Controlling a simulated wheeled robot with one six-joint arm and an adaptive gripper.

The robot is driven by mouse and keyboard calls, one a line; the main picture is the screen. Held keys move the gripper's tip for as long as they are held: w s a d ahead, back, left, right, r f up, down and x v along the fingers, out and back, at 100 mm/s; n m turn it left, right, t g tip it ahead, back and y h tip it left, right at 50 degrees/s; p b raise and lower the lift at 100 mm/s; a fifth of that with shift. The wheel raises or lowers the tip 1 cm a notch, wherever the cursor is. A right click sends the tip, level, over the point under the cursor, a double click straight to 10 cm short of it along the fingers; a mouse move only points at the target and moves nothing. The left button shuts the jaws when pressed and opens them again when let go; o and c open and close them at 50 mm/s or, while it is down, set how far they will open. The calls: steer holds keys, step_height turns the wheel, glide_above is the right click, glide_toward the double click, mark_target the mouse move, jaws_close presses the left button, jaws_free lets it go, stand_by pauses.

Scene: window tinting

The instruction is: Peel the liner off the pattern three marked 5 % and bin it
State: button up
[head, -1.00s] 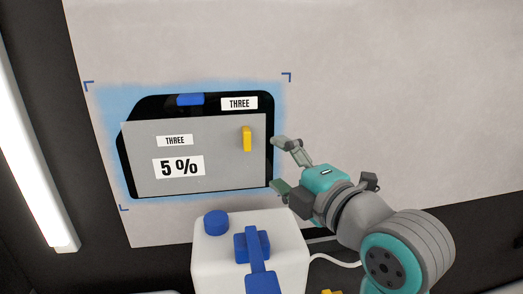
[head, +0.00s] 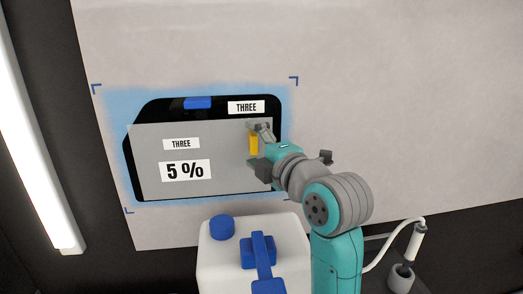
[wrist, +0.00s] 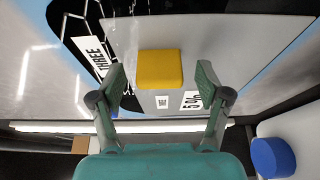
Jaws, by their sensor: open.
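The grey liner sheet (head: 215,150), marked THREE and 5 %, covers most of the black pattern (head: 180,117) on the pale wall board. A yellow tab (head: 254,144) stands out near its upper right. My gripper (head: 258,152) is at the tab. In the wrist view my gripper (wrist: 159,82) is open, one finger on each side of the yellow tab (wrist: 160,69), with gaps to both. The tab lies just ahead of and between the fingertips. The black pattern's own THREE label (head: 246,107) is above the liner. No bin can be made out.
A white container with a blue cap (head: 221,227) and blue handle stands below the board. A blue block (head: 197,103) sits at the pattern's top edge. A corded tool (head: 414,243) stands at lower right. The board right of the pattern is clear.

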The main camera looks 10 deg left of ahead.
steer(key=c, duration=1.2)
steer(key=shift+s, duration=0.1)
steer(key=shift+s+d, duration=0.2)
steer(key=shift+s, duration=0.55)
steer(key=shift+s+d, duration=0.25)
steer(key=shift+s, duration=0.5)
steer(key=shift+s+d, duration=0.2)
steer(key=shift+s, duration=0.55)
